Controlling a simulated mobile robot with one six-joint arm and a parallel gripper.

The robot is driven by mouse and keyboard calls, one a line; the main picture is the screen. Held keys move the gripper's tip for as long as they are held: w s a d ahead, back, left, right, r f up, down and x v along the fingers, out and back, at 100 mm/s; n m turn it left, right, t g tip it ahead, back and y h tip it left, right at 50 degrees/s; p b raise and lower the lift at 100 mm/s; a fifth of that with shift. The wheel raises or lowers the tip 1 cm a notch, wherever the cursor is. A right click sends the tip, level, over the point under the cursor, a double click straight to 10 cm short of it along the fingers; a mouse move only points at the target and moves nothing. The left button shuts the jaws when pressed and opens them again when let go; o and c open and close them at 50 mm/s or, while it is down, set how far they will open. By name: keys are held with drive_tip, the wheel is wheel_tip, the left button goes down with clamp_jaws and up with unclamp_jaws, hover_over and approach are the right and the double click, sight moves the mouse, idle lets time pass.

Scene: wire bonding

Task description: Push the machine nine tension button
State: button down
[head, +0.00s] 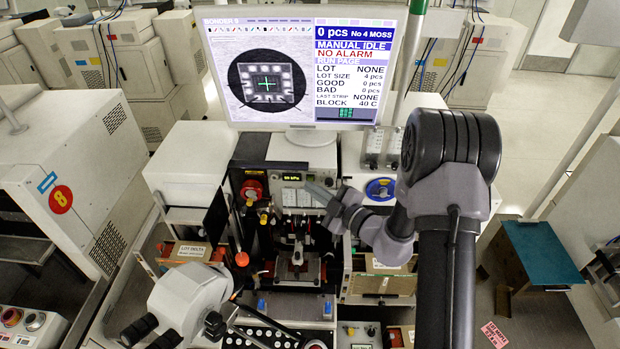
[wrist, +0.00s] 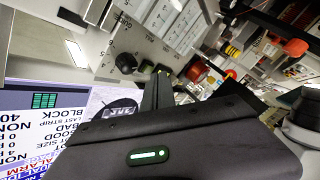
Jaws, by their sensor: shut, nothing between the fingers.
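Machine nine stands in the middle of the head view under a monitor (head: 222,55) that reads MANUAL IDLE and NO ALARM. Its grey front panel (head: 275,182) carries a small lit display (head: 291,178) and a row of white rectangular buttons (head: 291,197). I cannot read which one is the tension button. My gripper (head: 314,188) reaches in from the right, in front of the panel's right part. In the wrist view my gripper (wrist: 158,88) is shut and empty, its fingers pointing at the panel (wrist: 135,40). A black knob (wrist: 125,62) and the white buttons (wrist: 172,28) show beyond the fingertips. Contact cannot be told.
A red emergency knob (head: 251,189) sits left of the panel, and a blue reel (head: 381,189) right of it. A white microscope (head: 190,293) stands at the front left. The monitor overhangs the panel from above. A neighbouring machine marked 8 (head: 60,199) is at left.

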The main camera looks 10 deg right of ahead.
drive_tip(key=shift+w+d, duration=0.1)
drive_tip(key=shift+w, duration=0.3)
idle(0.6)
drive_tip(key=shift+s, duration=0.1)
drive_tip(key=shift+s+a+p, duration=0.2)
drive_tip(key=shift+s+p, duration=0.1)
drive_tip(key=shift+s, duration=0.45)
drive_tip(key=shift+s, duration=0.1)
drive_tip(key=s, duration=0.2)
drive_tip(key=s+a, duration=0.1)
drive_tip(key=s, duration=0.2)
drive_tip(key=shift+s+a+b, duration=0.3)
